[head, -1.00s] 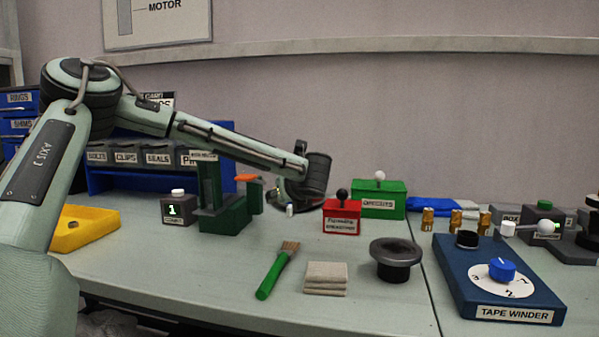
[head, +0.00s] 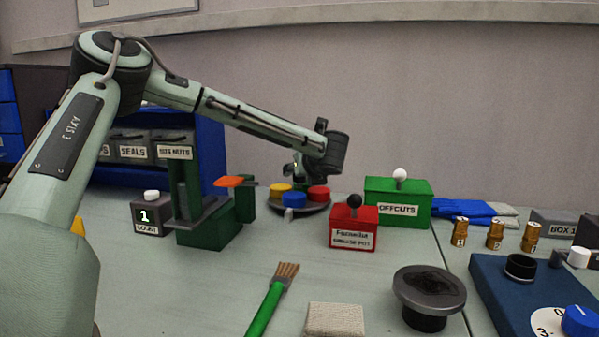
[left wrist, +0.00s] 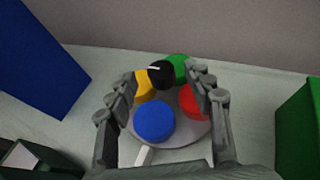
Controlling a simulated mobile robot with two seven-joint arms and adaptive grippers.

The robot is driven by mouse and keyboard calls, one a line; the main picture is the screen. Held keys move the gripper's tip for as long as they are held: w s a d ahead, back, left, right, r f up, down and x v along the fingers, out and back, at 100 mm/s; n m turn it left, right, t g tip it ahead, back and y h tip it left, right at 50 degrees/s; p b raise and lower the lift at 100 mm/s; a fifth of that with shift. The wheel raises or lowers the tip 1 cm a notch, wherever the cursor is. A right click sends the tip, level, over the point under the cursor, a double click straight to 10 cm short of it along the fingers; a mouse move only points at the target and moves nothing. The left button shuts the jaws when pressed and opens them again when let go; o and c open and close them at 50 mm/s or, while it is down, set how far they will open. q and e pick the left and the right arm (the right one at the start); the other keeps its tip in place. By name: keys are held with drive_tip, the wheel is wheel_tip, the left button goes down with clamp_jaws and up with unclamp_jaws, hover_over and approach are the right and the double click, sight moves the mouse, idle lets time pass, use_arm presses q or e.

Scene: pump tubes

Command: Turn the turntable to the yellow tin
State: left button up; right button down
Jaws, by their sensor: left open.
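The turntable (head: 312,209) is a round grey disc on the bench behind the red box, and it also shows in the left wrist view (left wrist: 182,137). It carries a yellow tin (head: 280,191), a blue tin (head: 294,199) and a red tin (head: 318,193). In the left wrist view the yellow tin (left wrist: 146,86) is at the left, the blue tin (left wrist: 154,121) nearest, the red tin (left wrist: 193,102) right and a green tin (left wrist: 176,68) far. A black knob with a white mark (left wrist: 161,74) stands among them. My left gripper (left wrist: 163,84) is open above the turntable, its fingers either side.
A red box (head: 354,229) and a green offcuts box (head: 398,203) stand right of the turntable. A green press (head: 210,233) and a counter (head: 150,216) stand left. A brush (head: 268,305) and a dark round pot (head: 428,295) are in front. The blue tape winder (head: 500,290) is at right.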

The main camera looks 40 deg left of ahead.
sight(299, 186)
use_arm(q)
drive_tip(key=shift+x, duration=2.05)
clamp_jaws()
